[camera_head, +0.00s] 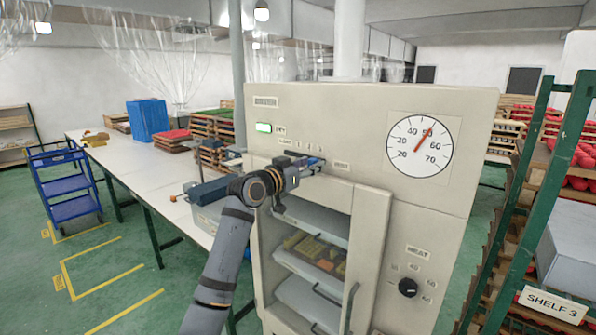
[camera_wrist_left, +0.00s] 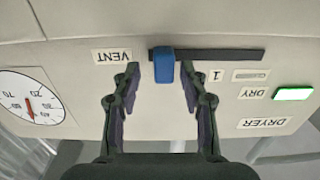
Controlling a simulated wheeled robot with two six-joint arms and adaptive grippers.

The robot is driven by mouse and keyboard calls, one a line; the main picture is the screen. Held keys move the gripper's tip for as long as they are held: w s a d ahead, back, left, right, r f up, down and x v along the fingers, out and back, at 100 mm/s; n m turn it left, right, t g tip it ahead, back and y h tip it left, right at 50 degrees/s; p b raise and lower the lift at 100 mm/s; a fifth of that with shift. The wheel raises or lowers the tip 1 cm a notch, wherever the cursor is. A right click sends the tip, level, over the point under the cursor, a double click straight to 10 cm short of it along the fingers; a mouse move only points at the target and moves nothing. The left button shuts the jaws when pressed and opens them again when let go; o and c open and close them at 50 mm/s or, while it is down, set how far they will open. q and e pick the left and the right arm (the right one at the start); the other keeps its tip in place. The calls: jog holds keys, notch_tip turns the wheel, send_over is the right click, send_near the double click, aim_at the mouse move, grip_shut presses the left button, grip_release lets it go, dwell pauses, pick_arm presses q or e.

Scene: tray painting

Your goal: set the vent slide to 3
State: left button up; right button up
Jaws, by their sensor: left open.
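The vent slide's blue knob (camera_wrist_left: 163,66) sits on a dark horizontal track (camera_wrist_left: 225,55), at the end by the VENT label (camera_wrist_left: 112,56). My left gripper (camera_wrist_left: 160,76) is open, with one finger on each side of the knob and gaps between. A 1 label (camera_wrist_left: 216,76) shows beside the track; the 2 and 3 marks are not visible in the wrist view, so the exact setting cannot be read. In the head view the left gripper (camera_head: 304,168) is at the front of the beige dryer (camera_head: 425,225), partly covering the slide. My right gripper is not in view.
A round dial (camera_head: 420,146) and a HEAT knob (camera_head: 408,287) are on the dryer's right side. A glazed door with a handle (camera_head: 350,308) is below the slide. A green lamp (camera_wrist_left: 293,93) is lit. A shelf rack (camera_head: 545,200) stands close on the right.

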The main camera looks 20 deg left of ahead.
pick_arm(q)
jog(key=v, duration=0.9)
jog(key=shift+s, duration=0.25)
jog(key=shift+r, duration=0.1)
